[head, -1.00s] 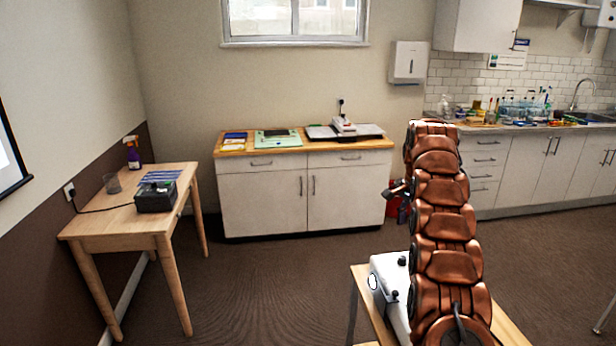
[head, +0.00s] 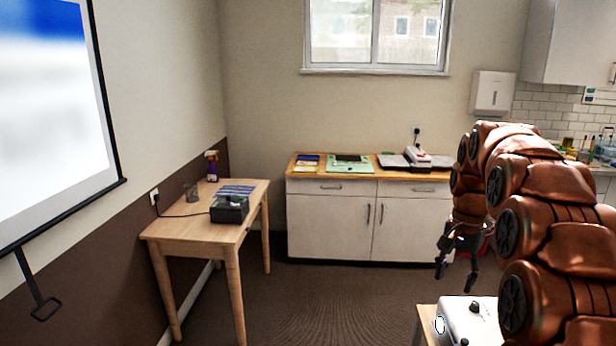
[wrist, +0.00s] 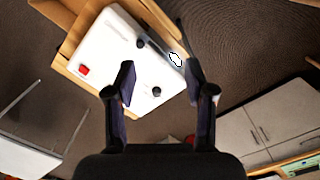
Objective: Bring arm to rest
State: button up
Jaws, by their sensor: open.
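My gripper (head: 458,262) hangs from the end of my brown segmented arm at the right of the head view, pointing down. Its fingers are apart and nothing is between them. In the wrist view my gripper (wrist: 158,85) is open above a white device (wrist: 120,55) with dark knobs and a red button, which lies on a wooden table. The white device also shows at the bottom of the head view (head: 462,320), below the gripper and apart from it. Part of its table is cut off by the frame.
A wooden table (head: 190,235) at left holds a black box (head: 229,209), a glass and a spray bottle (head: 212,165). A white cabinet (head: 345,225) with papers and a device on top stands at the back. Carpeted floor is clear between them.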

jog(key=s+a+f+n, duration=0.1)
jog(key=s+a+n, duration=0.1)
jog(key=s+a, duration=0.5)
jog(key=s+a+n, duration=0.2)
jog(key=s+n, duration=0.1)
jog(key=s, duration=0.7)
jog(key=s+a+f+n, duration=0.2)
jog(key=s+f, duration=0.1)
jog(key=s, duration=0.6)
jog(key=s+a+f+n+g, duration=0.1)
jog(key=s+f, duration=0.3)
jog(key=s, duration=0.6)
jog(key=shift+a+n, duration=0.6)
